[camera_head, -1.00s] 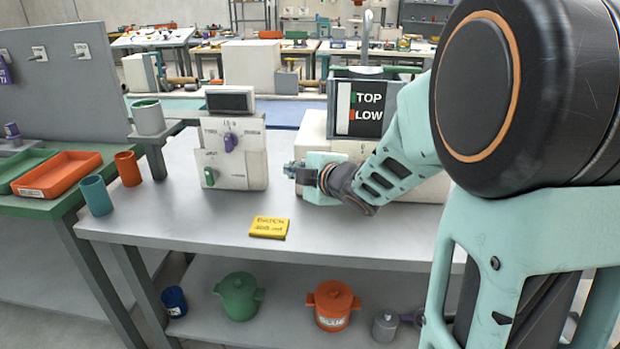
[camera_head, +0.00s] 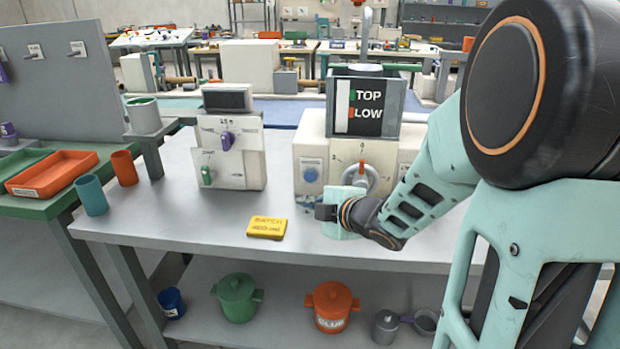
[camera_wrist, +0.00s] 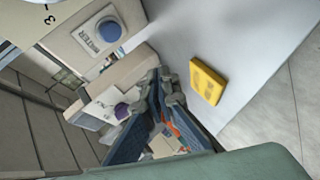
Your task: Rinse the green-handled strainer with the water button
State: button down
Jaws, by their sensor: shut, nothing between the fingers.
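The water button (camera_head: 310,174) is a blue round knob on the left front of the white machine (camera_head: 312,140). In the wrist view the button (camera_wrist: 108,30) is at the upper left, above a label reading WATER. A green handle (camera_head: 405,67) lies level across the top of the TOP/LOW tank (camera_head: 395,100); I take it for the strainer's, whose bowl I cannot make out. My gripper (camera_head: 324,212) is shut and empty, below and in front of the button, apart from it. Its fingers (camera_wrist: 162,88) also show in the wrist view.
A yellow note block (camera_head: 267,228) lies on the grey table left of my gripper. A white box with purple and green knobs (camera_head: 232,150) stands further left. A dial with an orange pointer (camera_head: 362,178) is right of the button.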

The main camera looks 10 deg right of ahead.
jog(key=p, duration=0.2)
send_near(305, 180)
jog(key=shift+s+a+f+x, duration=0.1)
jog(key=shift+a+x, duration=0.05)
jog(key=shift+x, duration=0.75)
jog(key=shift+s+a+f+x, duration=0.1)
jog(key=shift+s+a+x, duration=0.1)
jog(key=shift+x, duration=0.7)
jog(key=shift+s+a+f+x, duration=0.1)
jog(key=shift+a+x, duration=0.05)
jog(key=shift+x, duration=0.8)
jog(key=shift+w+r, duration=0.1)
jog(key=shift+w, duration=0.05)
jog(key=shift+w+d, duration=0.15)
jog(key=shift+w, duration=0.15)
jog(key=shift+w+d, duration=0.15)
jog(key=shift+w, duration=0.25)
dwell(0.8)
jog(key=shift+s+a+b, duration=0.3)
jog(key=shift+s, duration=0.5)
jog(key=shift+s+a+b, duration=0.2)
jog(key=shift+s+a, duration=0.05)
jog(key=shift+s, duration=0.55)
jog(key=shift+s+a+b, duration=0.2)
jog(key=shift+s+a, duration=0.1)
jog(key=shift+s, duration=0.5)
jog(key=shift+s+a+b, duration=0.2)
jog(key=shift+s+a, duration=0.05)
jog(key=shift+s, duration=0.55)
